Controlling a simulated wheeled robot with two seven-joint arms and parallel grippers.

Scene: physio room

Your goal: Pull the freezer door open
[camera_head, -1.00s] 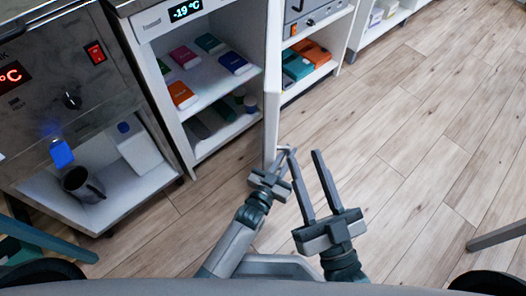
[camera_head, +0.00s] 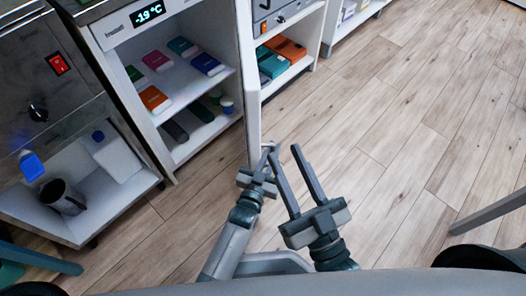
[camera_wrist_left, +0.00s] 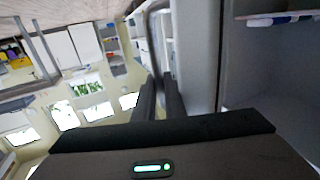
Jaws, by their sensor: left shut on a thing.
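The freezer (camera_head: 110,35) stands at upper left with a -19 °C display, its interior and shelves exposed. Its white door (camera_head: 251,100) stands wide open, seen nearly edge-on and pointing toward me. My left gripper (camera_head: 268,155) is shut on the door handle (camera_head: 256,145), near the door's lower end. In the left wrist view its fingers (camera_wrist_left: 161,92) close at the grey bar handle (camera_wrist_left: 150,40), beside the pale door face (camera_wrist_left: 196,60). My right gripper (camera_head: 298,165) is open and empty, just right of the left one, over the floor.
Colored boxes (camera_head: 155,98) lie on the freezer shelves. A steel-fronted cabinet (camera_head: 40,110) with a dark mug (camera_head: 62,198) stands at left. An open shelf unit (camera_head: 295,70) is behind the door. The wood floor (camera_head: 390,130) at right is clear, apart from a grey bar (camera_head: 490,212).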

